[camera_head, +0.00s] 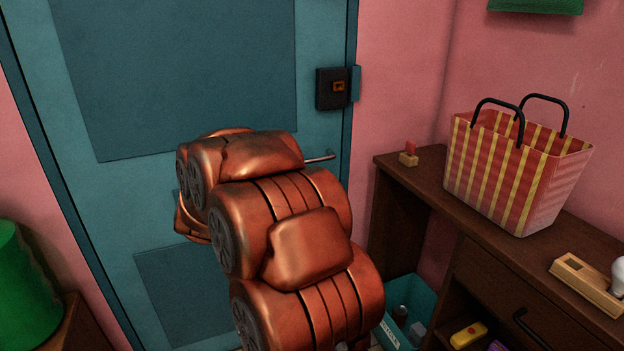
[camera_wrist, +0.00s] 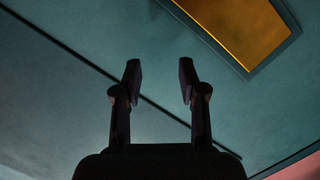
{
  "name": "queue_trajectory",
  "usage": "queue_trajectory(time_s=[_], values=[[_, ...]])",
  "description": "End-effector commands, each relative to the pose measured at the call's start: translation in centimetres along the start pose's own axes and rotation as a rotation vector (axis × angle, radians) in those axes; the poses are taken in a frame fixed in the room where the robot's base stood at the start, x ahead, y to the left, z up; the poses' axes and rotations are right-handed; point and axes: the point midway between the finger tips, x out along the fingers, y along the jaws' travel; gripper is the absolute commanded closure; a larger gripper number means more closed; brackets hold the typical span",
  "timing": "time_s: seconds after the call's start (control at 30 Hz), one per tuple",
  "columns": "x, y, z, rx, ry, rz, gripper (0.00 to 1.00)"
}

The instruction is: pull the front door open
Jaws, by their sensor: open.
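The teal front door (camera_head: 170,80) fills the left and middle of the head view and looks shut in its frame. A thin metal handle (camera_head: 320,156) sticks out to the right from behind my copper-coloured arm; the rest of it is hidden. A dark lock box (camera_head: 331,90) sits above it at the door's right edge. My gripper (camera_wrist: 159,73) shows in the wrist view with its two dark fingers apart and nothing visible between them. A teal surface with a thin dark diagonal line lies beyond the fingers. In the head view the gripper is hidden behind my arm.
A brown cabinet (camera_head: 413,180) stands right of the door, carrying a red-and-yellow striped bag (camera_head: 515,170) and small items. A teal bin (camera_head: 431,290) sits low beside it. A green object (camera_head: 25,290) stands at lower left. An orange panel (camera_wrist: 240,25) shows in the wrist view.

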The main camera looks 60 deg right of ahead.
Motion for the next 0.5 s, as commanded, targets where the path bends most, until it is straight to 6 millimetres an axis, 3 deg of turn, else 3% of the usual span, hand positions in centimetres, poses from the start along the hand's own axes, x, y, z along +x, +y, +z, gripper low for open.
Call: queue_trajectory(time_s=[0.03,0.2,0.4,0.5], values=[[1.4,0.5,2.7,-0.030,-0.008,0.076,0.59],[3.6,5.6,8.0,-0.158,-0.045,0.347,0.59],[3.6,10.5,14.0,-0.326,-0.131,0.632,0.59],[3.0,12.3,16.0,-0.397,-0.173,0.740,0.59]])
